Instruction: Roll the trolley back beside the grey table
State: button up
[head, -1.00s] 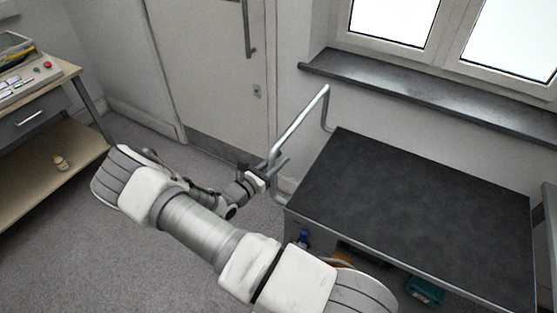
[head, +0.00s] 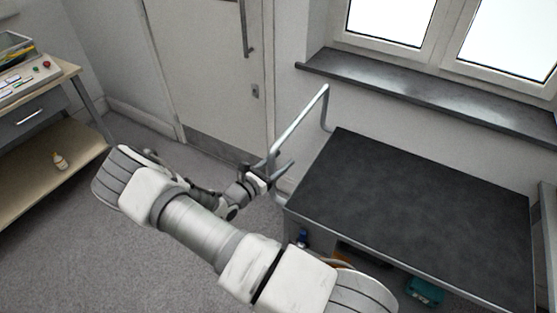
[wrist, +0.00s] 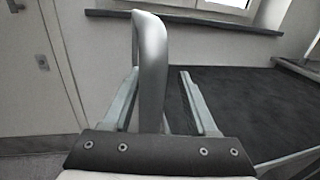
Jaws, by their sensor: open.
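The trolley has a black top (head: 415,205), a metal frame and a bent tube handle (head: 304,119) at its left end. In the wrist view the handle (wrist: 152,65) rises between the two fingers of my gripper (wrist: 160,100). The fingers are spread, with a clear gap between the tube and the right finger; the left finger is close to the tube, and I cannot tell if it touches. In the head view my gripper (head: 279,172) is at the handle's lower near part. I cannot tell which piece is the grey table.
A door (head: 210,75) and a dark window sill (head: 420,93) lie behind. A teal box (head: 425,291) is under the trolley top. Floor (head: 130,240) at left is clear.

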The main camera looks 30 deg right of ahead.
jog(key=shift+w+a, duration=0.1)
jog(key=shift+a, duration=0.05)
jog(key=b+v, duration=0.1)
jog(key=v, duration=1.6)
jog(key=shift+a, duration=0.1)
jog(key=s+r+m+y, duration=0.5)
jog(key=s+r+m, duration=0.1)
jog(key=r, duration=0.4)
jog(key=s+r+m+y, duration=0.6)
jog(key=r+m, duration=0.3)
jog(key=r, duration=0.1)
jog(key=s+d+r+m+g+y, duration=0.1)
jog(key=s+r+m+y, duration=0.4)
jog(key=r, duration=0.5)
jog(key=s+m, duration=0.2)
jog(key=shift+m+y, duration=0.3)
